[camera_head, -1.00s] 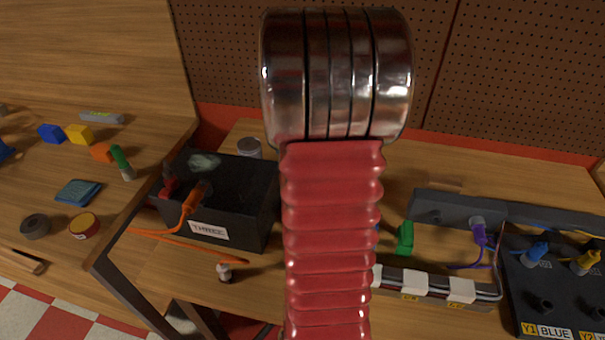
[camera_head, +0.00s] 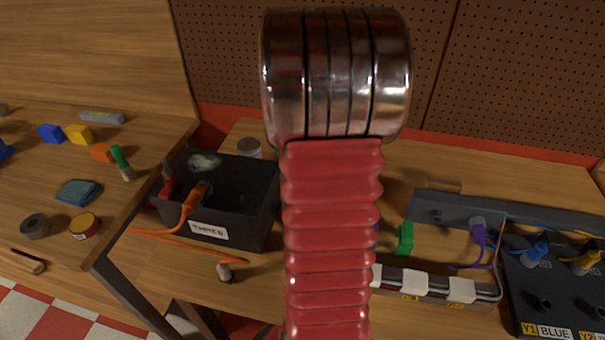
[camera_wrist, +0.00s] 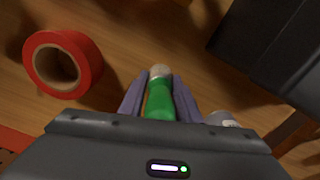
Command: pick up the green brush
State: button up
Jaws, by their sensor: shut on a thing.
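In the wrist view, the green brush (camera_wrist: 160,104) lies between the two purple-grey fingers of my gripper (camera_wrist: 158,82). The fingers are shut on its green body, and its pale end shows at their tips. Its lower part is hidden by the gripper body. Whether it touches the wooden surface below cannot be told. In the head view my red sleeved arm covers the middle, and neither the gripper nor the held brush shows.
A red tape roll (camera_wrist: 62,64) is beside my gripper. A dark box (camera_wrist: 285,45) and a grey can (camera_wrist: 222,118) are to the right.

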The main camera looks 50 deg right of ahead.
jog(key=c, duration=0.4)
jog(key=shift+r, duration=0.1)
notch_tip(320, 180, up, 10)
jog(key=shift+f, duration=0.1)
dwell(0.4)
dwell(0.5)
